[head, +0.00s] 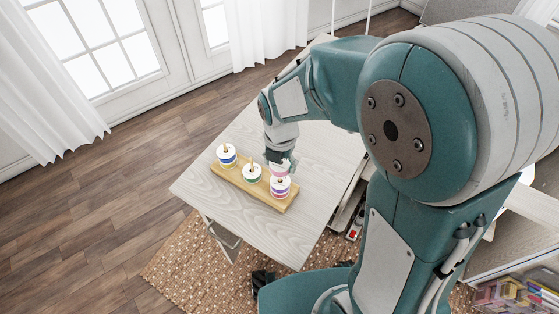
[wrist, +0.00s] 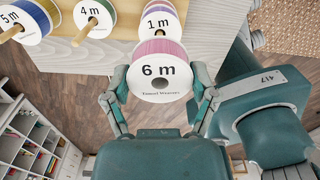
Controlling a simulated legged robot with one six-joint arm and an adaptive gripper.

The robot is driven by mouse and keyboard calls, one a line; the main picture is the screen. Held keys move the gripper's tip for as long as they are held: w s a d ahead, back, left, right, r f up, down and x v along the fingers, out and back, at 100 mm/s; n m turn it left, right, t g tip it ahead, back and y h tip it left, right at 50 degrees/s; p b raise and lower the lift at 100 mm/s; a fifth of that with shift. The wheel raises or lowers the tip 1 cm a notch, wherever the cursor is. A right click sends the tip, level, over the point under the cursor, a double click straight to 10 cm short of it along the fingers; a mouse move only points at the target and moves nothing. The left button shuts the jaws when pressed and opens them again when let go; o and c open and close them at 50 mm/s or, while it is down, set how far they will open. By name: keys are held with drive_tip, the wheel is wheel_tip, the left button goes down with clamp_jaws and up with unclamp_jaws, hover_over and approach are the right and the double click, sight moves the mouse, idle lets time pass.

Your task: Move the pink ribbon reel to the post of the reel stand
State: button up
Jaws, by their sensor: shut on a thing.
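The pink ribbon reel (wrist: 161,95), with a white face marked "6 m", is held between the fingers of my gripper (wrist: 164,90). In the head view the pink reel (head: 285,169) is partly hidden by the gripper and overlaps the right end of the stand. I cannot tell the exact gap between pink and purple reels.
The stand is on a pale wood table (head: 250,228), near its left edge. Bare tabletop lies around it. A woven rug (head: 180,252) is on the floor below. A clear box of colourful items (head: 515,292) is at lower right.

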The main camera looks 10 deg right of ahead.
drive_tip(key=shift+f, duration=2.2)
drive_tip(key=o, duration=0.9)
drive_tip(key=shift+c, duration=0.2)
drive_tip(key=shift+r, duration=0.1)
wheel_tip(320, 180, up, 12)
drive_tip(key=shift+s+f, duration=0.1)
drive_tip(key=shift+f, duration=0.1)
idle(0.4)
